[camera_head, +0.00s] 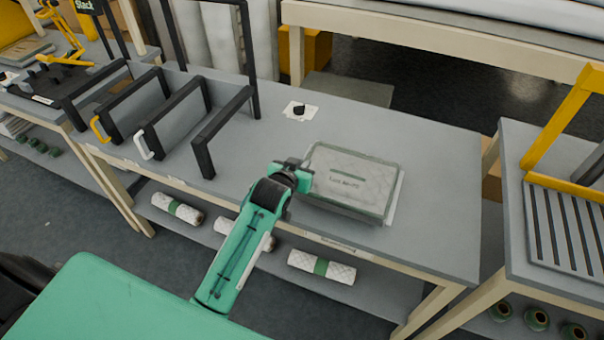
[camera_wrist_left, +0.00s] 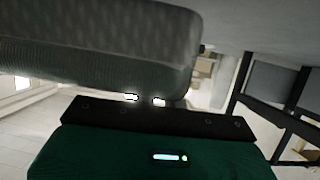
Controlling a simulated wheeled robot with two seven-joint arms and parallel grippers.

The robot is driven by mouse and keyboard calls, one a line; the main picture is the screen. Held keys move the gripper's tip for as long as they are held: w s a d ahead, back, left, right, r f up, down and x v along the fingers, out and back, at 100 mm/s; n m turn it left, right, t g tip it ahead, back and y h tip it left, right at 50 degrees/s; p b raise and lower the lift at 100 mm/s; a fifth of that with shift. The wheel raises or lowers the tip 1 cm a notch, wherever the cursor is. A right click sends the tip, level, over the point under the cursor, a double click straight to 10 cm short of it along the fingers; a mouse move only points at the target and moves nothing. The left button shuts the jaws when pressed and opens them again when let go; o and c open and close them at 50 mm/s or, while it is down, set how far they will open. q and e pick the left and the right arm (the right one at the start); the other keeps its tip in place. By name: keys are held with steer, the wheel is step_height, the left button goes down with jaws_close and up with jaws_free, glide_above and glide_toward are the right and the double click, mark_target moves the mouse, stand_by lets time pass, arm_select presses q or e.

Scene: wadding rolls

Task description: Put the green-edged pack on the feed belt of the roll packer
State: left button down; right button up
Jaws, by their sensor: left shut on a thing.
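The green-edged pack (camera_head: 352,182) is a flat, pale, quilted block with a label and a thin greenish rim. It is at the right part of the middle table, over a pale sheet (camera_head: 397,205); I cannot tell if it touches the table. My left gripper (camera_head: 297,178) is shut on its left edge. In the left wrist view the pack (camera_wrist_left: 90,48) fills the upper left, right against the gripper (camera_wrist_left: 145,99); the fingertips are hard to make out. A slatted grey bed (camera_head: 565,225) under a yellow frame, possibly the feed belt, is at the far right. My right gripper is out of view.
The middle table (camera_head: 440,190) is clear right of the pack. A gap separates it from the right table (camera_head: 515,160). Black-framed dividers (camera_head: 165,115) stand on the left. A small black knob (camera_head: 299,110) sits behind the pack. Wrapped rolls (camera_head: 322,267) lie on the lower shelf.

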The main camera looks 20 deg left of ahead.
arm_select(q)
step_height(320, 180, down, 4)
steer(key=shift+r, duration=0.1)
steer(key=c, duration=1.5)
jaws_free()
